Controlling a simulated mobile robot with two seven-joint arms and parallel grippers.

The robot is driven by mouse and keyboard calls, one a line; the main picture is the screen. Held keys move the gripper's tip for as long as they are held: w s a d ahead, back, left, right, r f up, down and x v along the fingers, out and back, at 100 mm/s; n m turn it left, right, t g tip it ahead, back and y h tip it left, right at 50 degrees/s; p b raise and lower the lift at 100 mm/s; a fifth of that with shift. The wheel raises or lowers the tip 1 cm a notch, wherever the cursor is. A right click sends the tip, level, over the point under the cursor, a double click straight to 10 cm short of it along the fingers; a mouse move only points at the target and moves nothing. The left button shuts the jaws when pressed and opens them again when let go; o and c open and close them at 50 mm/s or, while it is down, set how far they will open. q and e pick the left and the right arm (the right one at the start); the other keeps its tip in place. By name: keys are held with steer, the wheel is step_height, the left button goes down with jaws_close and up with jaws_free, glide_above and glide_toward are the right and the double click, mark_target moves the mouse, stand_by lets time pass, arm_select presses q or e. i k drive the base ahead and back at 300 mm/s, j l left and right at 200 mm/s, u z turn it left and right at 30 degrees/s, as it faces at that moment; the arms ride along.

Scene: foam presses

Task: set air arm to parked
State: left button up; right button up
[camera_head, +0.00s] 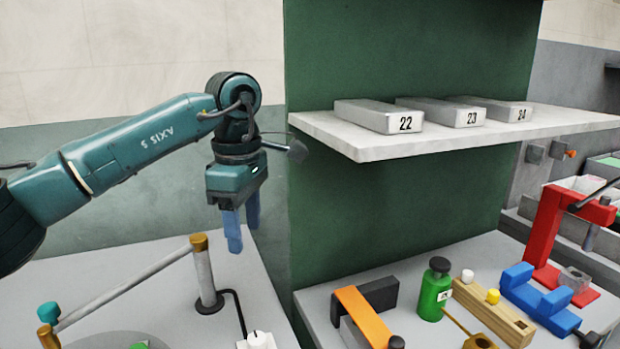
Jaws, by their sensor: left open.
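The air arm (125,290) is a grey tube reaching from a brass-coloured joint on top of an upright post (204,275) down to the lower left. Its far end has a brass-coloured fitting (48,337) and a teal knob (49,312). My left gripper (243,228) points down with its two blue fingers apart and empty. In the picture it hangs just right of and above the post's top, and I see no contact. My right gripper is not in view.
A shelf (365,151) bears silver blocks marked 22, 23 and 24. The right bench has a green bottle (435,290), a blue fixture (538,300) and a red press (548,225).

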mark_target(49, 311)
steer(key=k, duration=0.95)
